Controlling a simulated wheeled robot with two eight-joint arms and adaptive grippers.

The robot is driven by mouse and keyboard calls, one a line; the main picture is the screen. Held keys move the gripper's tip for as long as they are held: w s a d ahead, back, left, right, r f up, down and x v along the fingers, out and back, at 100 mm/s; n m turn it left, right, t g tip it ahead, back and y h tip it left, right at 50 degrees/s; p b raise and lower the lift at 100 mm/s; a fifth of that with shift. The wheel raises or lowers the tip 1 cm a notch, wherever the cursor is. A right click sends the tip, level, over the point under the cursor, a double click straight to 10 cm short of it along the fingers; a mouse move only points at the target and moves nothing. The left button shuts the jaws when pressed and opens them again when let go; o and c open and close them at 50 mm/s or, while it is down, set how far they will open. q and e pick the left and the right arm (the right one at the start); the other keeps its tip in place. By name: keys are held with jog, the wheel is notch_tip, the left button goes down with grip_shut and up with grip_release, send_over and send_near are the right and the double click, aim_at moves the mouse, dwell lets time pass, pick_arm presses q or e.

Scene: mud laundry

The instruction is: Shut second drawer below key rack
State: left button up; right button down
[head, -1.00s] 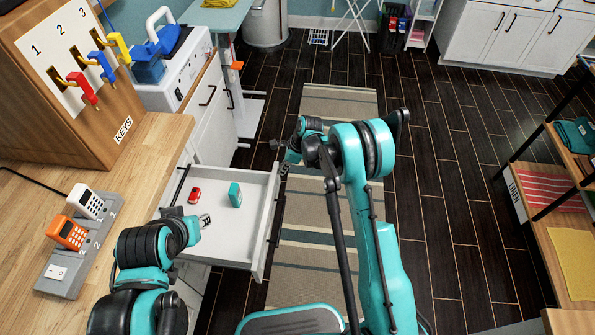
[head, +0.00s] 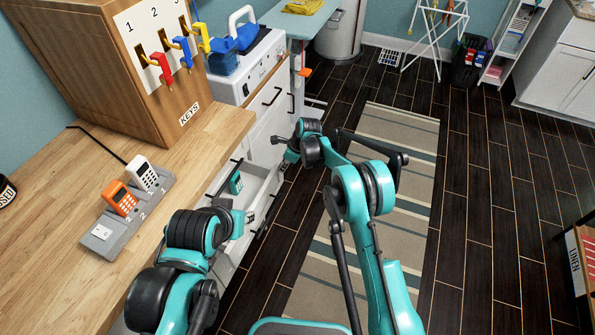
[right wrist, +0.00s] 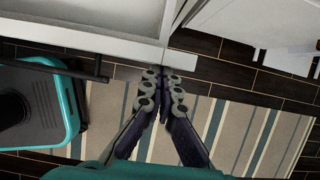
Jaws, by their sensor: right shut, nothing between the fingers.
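The key rack (head: 150,28) is a wooden box with numbered hooks and red, blue and yellow keys, on the counter at upper left. Below it a white drawer (head: 263,184) stands partly open, with a teal box (head: 236,183) inside. My right gripper (head: 287,160) is at the drawer's far front corner. In the right wrist view its fingers (right wrist: 162,76) are together and empty, close to the drawer front (right wrist: 100,48); I cannot tell if they touch. My left gripper (head: 249,216) is by the drawer's near side; its fingers are too small to judge.
A wooden counter (head: 60,200) with orange and white handsets runs along the left. White cabinets (head: 268,115) with dark handles stand beyond the drawer. A striped rug (head: 395,135) lies on the dark floor, clear to the right.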

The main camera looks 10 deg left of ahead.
pick_arm(q)
jog(key=shift+w+d+f, duration=0.15)
jog(key=shift+w+d, duration=0.05)
jog(key=shift+w, duration=0.25)
pick_arm(e)
jog(key=shift+w+a, duration=0.25)
jog(key=shift+a, duration=0.65)
jog(key=shift+w+a, duration=0.25)
jog(key=shift+a, duration=0.6)
jog(key=shift+w+a, duration=0.25)
jog(key=shift+a, duration=0.65)
